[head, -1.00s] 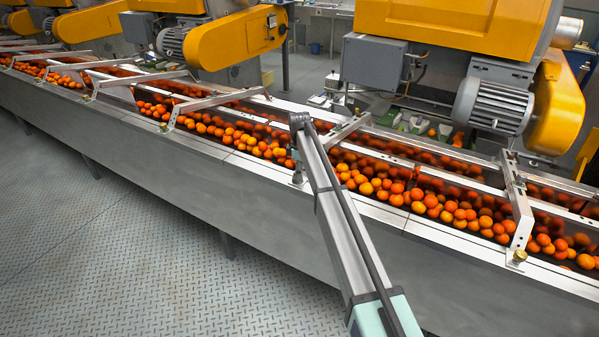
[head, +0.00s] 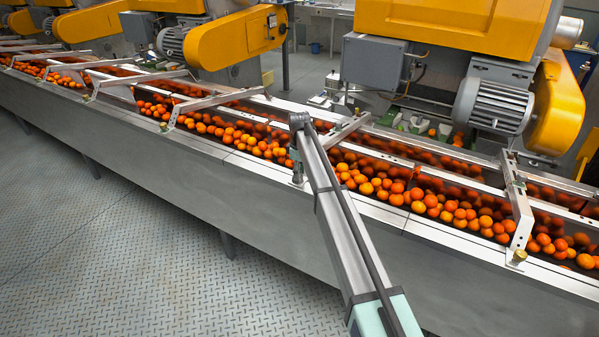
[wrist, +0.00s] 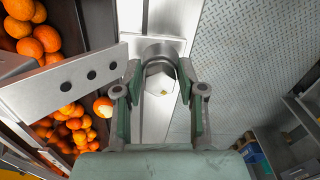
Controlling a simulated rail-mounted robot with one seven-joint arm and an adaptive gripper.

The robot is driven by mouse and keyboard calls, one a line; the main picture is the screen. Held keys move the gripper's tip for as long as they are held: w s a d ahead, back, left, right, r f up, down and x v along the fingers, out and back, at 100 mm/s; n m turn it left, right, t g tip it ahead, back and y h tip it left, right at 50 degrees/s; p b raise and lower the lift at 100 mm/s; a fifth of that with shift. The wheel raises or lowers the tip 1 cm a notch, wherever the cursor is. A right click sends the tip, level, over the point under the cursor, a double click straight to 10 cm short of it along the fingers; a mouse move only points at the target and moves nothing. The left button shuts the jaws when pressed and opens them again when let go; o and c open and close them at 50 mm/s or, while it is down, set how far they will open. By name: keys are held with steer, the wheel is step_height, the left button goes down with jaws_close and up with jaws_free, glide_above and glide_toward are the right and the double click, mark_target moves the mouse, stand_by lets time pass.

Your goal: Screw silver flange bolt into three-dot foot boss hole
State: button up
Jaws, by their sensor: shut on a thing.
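The bolt is over the round foot boss (wrist: 160,48). The boss belongs to the flat bracket (wrist: 85,68) with three dark dots in a row. The bolt's shank and the hole are hidden, so I cannot tell how deep the bolt sits. In the head view, my gripper (head: 297,168) points down at the conveyor's near rim, small and partly behind my arm.
The conveyor trough is full of oranges (head: 410,195) beside the bracket. Another bracket (head: 518,210) with a brass-coloured bolt (head: 518,257) stands to the right. Yellow machines (head: 455,30) rise behind. The patterned floor (head: 130,240) in front is clear.

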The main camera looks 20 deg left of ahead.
steer(key=shift+s+f, duration=0.3)
steer(key=shift+f, duration=0.05)
steer(key=shift+m, duration=0.9)
steer(key=o, duration=0.6)
steer(key=shift+o, duration=0.2)
steer(key=shift+w+r, duration=0.2)
steer(key=shift+w, duration=0.05)
steer(key=shift+n, duration=0.9)
steer(key=shift+w+n, duration=0.1)
steer(key=shift+n, duration=0.8)
